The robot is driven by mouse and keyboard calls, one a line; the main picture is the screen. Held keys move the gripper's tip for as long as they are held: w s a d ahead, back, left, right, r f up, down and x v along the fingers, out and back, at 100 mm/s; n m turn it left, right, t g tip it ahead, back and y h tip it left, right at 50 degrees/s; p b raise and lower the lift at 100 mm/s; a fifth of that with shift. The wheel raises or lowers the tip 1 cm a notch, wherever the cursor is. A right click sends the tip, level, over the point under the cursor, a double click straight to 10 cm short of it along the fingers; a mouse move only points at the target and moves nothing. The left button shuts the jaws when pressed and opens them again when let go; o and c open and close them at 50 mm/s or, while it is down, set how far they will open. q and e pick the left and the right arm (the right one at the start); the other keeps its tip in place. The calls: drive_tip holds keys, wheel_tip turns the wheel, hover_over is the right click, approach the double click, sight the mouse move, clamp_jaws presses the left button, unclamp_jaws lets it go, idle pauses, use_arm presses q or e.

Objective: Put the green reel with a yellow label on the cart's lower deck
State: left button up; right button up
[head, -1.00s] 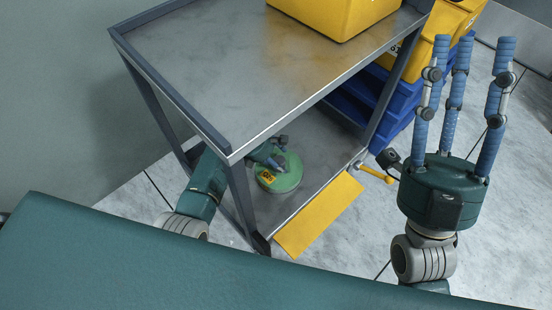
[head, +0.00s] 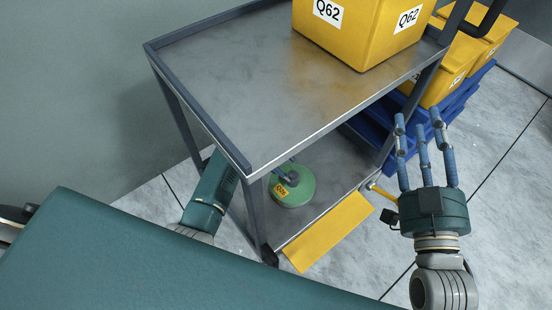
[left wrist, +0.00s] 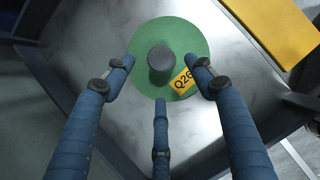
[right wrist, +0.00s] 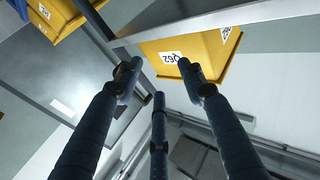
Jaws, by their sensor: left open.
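The green reel (head: 296,190) with a yellow label sits on the cart's lower deck (head: 330,178), under the top deck. In the left wrist view the reel (left wrist: 187,42) lies flat, with a dark knob at its centre and the label reading Q26. My left gripper (left wrist: 160,88) is open, its fingers spread around the near side of the reel and apart from the knob. In the head view the left gripper (head: 284,172) is mostly hidden behind the cart's corner post. My right gripper (head: 424,122) is open and empty, raised to the right of the cart.
A yellow bin (head: 355,30) labelled Q62 stands on the cart's top deck (head: 240,85). Blue crates (head: 376,128) and more yellow bins (head: 455,72) stand behind the cart. A yellow flap (head: 325,232) lies along the lower deck's front edge. Cart posts flank the lower opening.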

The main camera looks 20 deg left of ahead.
use_arm(q)
drive_tip(key=p+v, duration=0.2)
drive_tip(key=v, duration=0.4)
drive_tip(key=shift+p, duration=0.35)
use_arm(e)
drive_tip(key=s+d+f+g+h, duration=0.1)
drive_tip(key=f+g, duration=0.3)
drive_tip(key=f, duration=0.4)
drive_tip(key=s+d+f+g+h, duration=0.1)
drive_tip(key=s+d+f+g, duration=0.1)
drive_tip(key=f, duration=0.5)
drive_tip(key=shift+s+d+f+g+h, duration=0.15)
drive_tip(key=shift+s+f+g+h, duration=0.2)
drive_tip(key=shift+s+g, duration=0.6)
use_arm(q)
drive_tip(key=shift+s, duration=0.1)
